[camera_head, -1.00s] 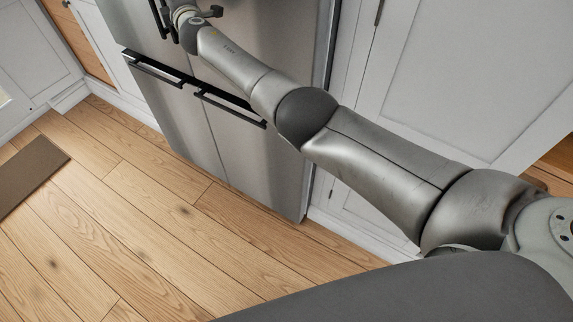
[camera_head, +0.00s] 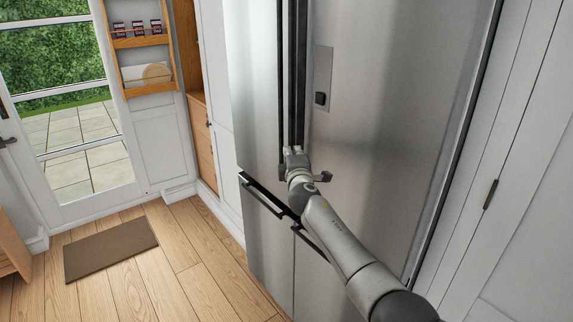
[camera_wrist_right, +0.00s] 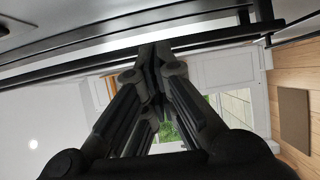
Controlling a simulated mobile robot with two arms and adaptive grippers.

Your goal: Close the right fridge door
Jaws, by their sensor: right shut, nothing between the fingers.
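The right fridge door (camera_head: 390,110) is a tall brushed-steel panel with a small dark-knobbed dispenser plate. It looks about flush with the left fridge door (camera_head: 255,80), with no wide gap showing between them. Two long dark vertical handles (camera_head: 292,75) stand side by side where the doors meet. My right gripper (camera_head: 291,153) is at the lower end of these handles, in front of the doors. In the right wrist view its fingers (camera_wrist_right: 154,60) are together and empty, close to the dark handle bars (camera_wrist_right: 215,40). Whether they touch is unclear. My left gripper is not in view.
Lower drawers with dark horizontal handles (camera_head: 262,195) sit below the doors. White cabinets (camera_head: 520,190) stand on the right. A glazed door (camera_head: 70,100), a brown mat (camera_head: 110,248) and open wooden floor (camera_head: 180,270) lie to the left.

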